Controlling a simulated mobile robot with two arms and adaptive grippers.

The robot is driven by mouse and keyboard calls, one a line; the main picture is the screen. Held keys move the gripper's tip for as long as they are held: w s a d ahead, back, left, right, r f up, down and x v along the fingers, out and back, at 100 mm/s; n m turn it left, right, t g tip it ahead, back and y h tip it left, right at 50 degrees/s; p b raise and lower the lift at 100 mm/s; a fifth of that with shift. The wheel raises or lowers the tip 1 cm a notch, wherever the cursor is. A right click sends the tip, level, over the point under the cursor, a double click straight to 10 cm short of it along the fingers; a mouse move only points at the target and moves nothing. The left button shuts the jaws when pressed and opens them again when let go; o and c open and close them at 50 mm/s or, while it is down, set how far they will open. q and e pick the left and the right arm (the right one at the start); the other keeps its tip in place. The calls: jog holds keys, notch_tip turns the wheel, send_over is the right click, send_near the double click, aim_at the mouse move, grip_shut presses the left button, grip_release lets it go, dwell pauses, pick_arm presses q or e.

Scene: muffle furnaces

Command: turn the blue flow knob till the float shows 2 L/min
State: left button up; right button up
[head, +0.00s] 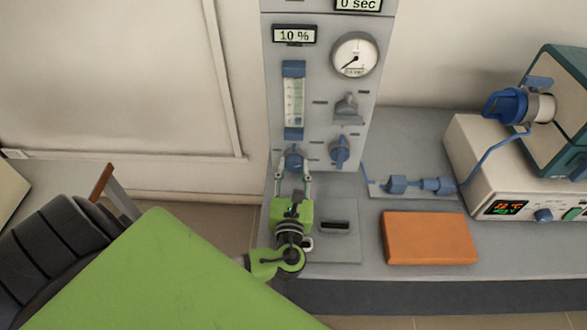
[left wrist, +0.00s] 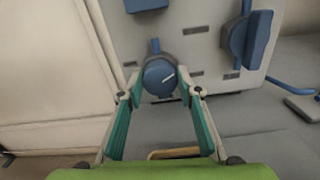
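The blue flow knob (head: 294,160) sits low on the grey panel, under the flowmeter tube (head: 294,102) with its blue end caps. My left gripper (head: 294,176) is open, with one finger on each side of the knob. In the left wrist view the fingertips (left wrist: 159,84) flank the knob with small gaps; I cannot tell whether either touches. The tube's scale is too small to read, and I cannot make out the float. My right gripper is not in view.
A second blue knob (head: 340,151) and a grey valve (head: 347,107) are right of the tube. Above are a 10 % display (head: 294,35) and a dial gauge (head: 354,55). An orange block (head: 430,238) and blue tube fittings (head: 420,185) lie on the bench right.

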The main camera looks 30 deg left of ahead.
pick_arm(q)
jog(key=shift+c, duration=0.7)
jog(key=shift+n, duration=0.3)
jog(key=n+b, duration=0.1)
jog(key=n, duration=0.2)
jog(key=shift+a, duration=0.1)
jog(key=shift+n+b, duration=0.7)
jog(key=shift+n, duration=1.1)
jog(key=o, duration=1.1)
jog(key=shift+s, duration=0.1)
